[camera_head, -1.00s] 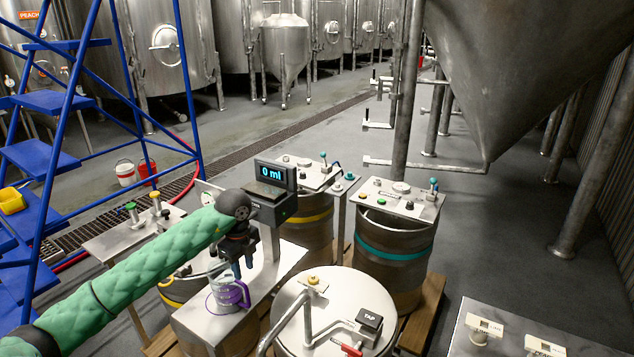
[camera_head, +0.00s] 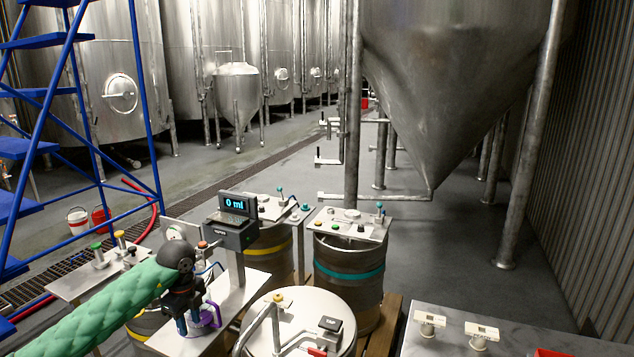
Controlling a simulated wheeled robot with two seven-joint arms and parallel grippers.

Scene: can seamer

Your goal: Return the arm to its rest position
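My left arm, in a green quilted sleeve, comes in from the lower left of the head view. Its black gripper (camera_head: 189,323) points down, and its two fingertips show apart with nothing held between them. A clear measuring jug (camera_head: 207,321) with a purple handle stands on a metal ledge just right of the gripper and partly behind it. I cannot tell whether the fingers touch the jug. My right gripper is not in view.
A display reading 0 ml (camera_head: 237,204) stands on a post close to my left gripper. A round metal lid (camera_head: 290,312) with pipes is to the right. Kegs (camera_head: 345,290) stand behind. A metal table (camera_head: 400,345) fills the lower right. Open floor lies beyond.

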